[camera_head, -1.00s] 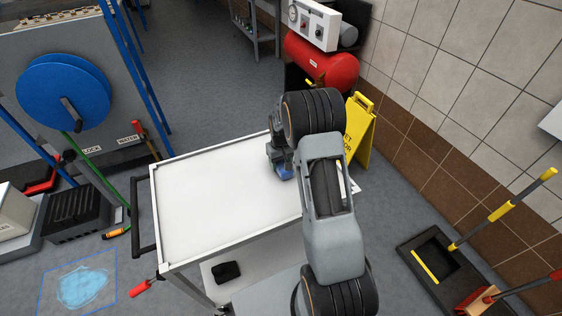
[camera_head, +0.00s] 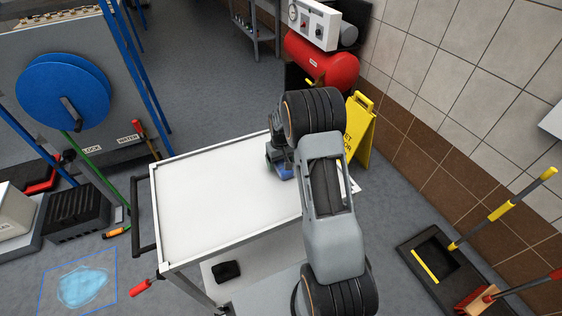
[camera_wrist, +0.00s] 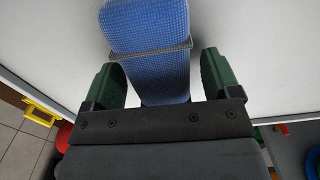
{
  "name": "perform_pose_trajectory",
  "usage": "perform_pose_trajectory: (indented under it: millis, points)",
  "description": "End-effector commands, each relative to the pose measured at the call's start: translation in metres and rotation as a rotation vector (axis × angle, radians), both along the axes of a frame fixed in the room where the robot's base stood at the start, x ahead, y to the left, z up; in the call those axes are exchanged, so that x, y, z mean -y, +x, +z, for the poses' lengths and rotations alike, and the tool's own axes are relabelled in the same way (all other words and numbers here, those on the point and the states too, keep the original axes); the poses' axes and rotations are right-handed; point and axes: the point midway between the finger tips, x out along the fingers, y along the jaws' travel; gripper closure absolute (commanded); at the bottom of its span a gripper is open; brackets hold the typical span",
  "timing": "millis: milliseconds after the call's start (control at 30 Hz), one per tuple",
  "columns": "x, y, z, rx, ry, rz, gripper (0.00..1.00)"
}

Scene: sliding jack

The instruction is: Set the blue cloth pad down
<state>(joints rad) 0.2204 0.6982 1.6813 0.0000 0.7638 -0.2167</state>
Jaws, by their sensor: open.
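The blue cloth pad (camera_wrist: 148,32) lies on the white top of the cart (camera_head: 205,205), with a thin grey band across it. In the wrist view it lies between the two green fingers of my gripper (camera_wrist: 158,80), with a gap on each side. My gripper is open. In the head view my gripper (camera_head: 281,160) is low over the far right part of the cart top, and a bit of the blue pad (camera_head: 283,173) shows under it. My arm hides much of the right side of the cart.
A yellow floor sign (camera_head: 360,132) stands right behind the cart, near a red tank (camera_head: 322,62). A black drip tray (camera_head: 440,262) with a broom is on the floor at right. The left of the cart top is bare. A small black item (camera_head: 227,271) lies on the lower shelf.

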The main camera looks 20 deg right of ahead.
Motion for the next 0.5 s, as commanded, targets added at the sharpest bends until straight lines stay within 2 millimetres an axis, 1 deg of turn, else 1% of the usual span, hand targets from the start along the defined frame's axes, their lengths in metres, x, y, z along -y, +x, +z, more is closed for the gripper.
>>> perform_pose_trajectory:
  millis: [167, 400, 500]
  points:
    - [0.000, 0.001, 0.029, 0.007, -0.002, 0.000, 0.18]
    - [0.000, 0.001, 0.075, 0.006, -0.001, 0.000, 0.18]
    - [0.000, 0.001, 0.091, 0.006, -0.001, 0.000, 0.18]
